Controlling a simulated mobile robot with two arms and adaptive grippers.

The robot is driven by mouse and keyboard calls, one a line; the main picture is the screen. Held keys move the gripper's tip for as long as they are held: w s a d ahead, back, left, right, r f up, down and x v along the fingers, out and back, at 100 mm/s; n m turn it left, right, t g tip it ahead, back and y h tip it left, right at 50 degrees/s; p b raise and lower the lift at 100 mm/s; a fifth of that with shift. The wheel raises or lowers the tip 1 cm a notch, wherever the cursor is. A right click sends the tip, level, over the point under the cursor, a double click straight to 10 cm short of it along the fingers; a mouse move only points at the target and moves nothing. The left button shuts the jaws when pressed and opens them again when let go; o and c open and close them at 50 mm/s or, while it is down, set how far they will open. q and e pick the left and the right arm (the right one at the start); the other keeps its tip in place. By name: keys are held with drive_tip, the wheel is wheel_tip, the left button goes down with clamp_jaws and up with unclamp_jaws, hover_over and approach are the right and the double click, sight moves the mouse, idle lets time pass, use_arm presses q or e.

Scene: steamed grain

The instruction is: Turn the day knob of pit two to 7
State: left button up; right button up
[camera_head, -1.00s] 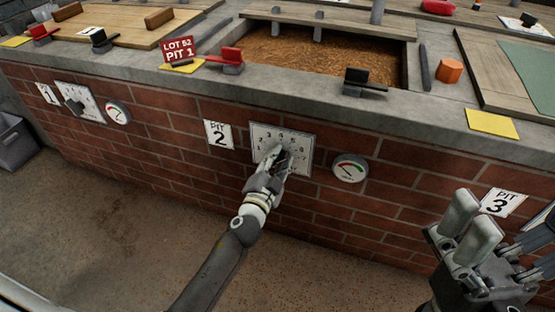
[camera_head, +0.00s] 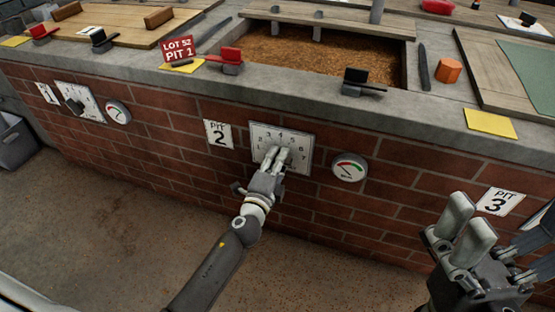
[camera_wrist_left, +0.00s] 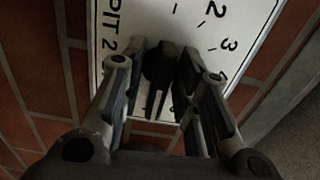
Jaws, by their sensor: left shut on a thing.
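The day dial plate of pit two (camera_head: 302,136) is a white panel with numbers on the brick wall, right of the "PIT 2" sign (camera_head: 218,134). My left gripper (camera_head: 277,153) is at the plate, shut on the dark day knob. In the left wrist view the knob (camera_wrist_left: 160,68) sits between the fingers of the left gripper (camera_wrist_left: 162,75), in front of the plate (camera_wrist_left: 181,20). The head view hides the knob behind the fingers, and its pointed number cannot be read. My right gripper (camera_head: 499,238) is open and empty at the lower right.
A round gauge (camera_head: 349,167) is just right of the dial plate. Pit one's dial (camera_head: 80,102) is further left. The stone ledge (camera_head: 300,92) above holds a red clip (camera_head: 231,58) and a black clip (camera_head: 361,82).

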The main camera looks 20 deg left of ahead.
use_arm(q)
drive_tip(key=shift+d+m, duration=0.1)
drive_tip(key=shift+m, duration=0.2)
drive_tip(key=o, duration=0.6)
drive_tip(key=shift+o, duration=0.2)
drive_tip(key=shift+s, duration=0.1)
drive_tip(key=s, duration=1.2)
drive_tip(key=shift+a, duration=0.25)
drive_tip(key=shift+w, duration=0.1)
